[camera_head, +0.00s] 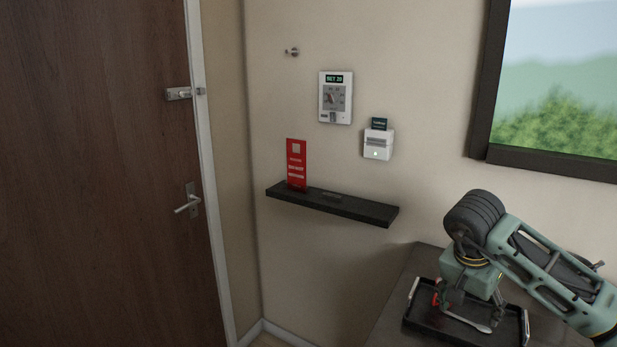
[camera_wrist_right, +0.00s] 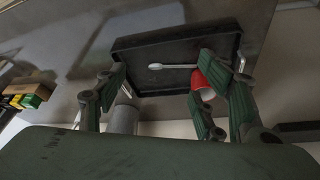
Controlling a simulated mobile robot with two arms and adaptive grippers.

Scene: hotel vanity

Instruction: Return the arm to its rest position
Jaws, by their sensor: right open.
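My right arm comes in from the right in the head view. Its gripper (camera_head: 468,297) points down over a black tray (camera_head: 420,325) on the dark counter. In the right wrist view the fingers of this gripper (camera_wrist_right: 162,75) are spread apart, with nothing held between them. The tray (camera_wrist_right: 140,43) lies beyond them there. A silver spoon (camera_head: 466,321) lies in the tray and also shows in the wrist view (camera_wrist_right: 175,66). A red item (camera_head: 436,297) is beside the gripper; in the wrist view it looks like a red and white cup (camera_wrist_right: 201,83), partly hidden by a finger. My left gripper is out of view.
A framed picture (camera_head: 488,85) hangs on the wall above my arm. A black shelf (camera_head: 345,206) with a red card (camera_head: 296,164) is left of the counter (camera_head: 400,300). A grey cylinder (camera_wrist_right: 124,119) and small boxes (camera_wrist_right: 22,99) show in the wrist view.

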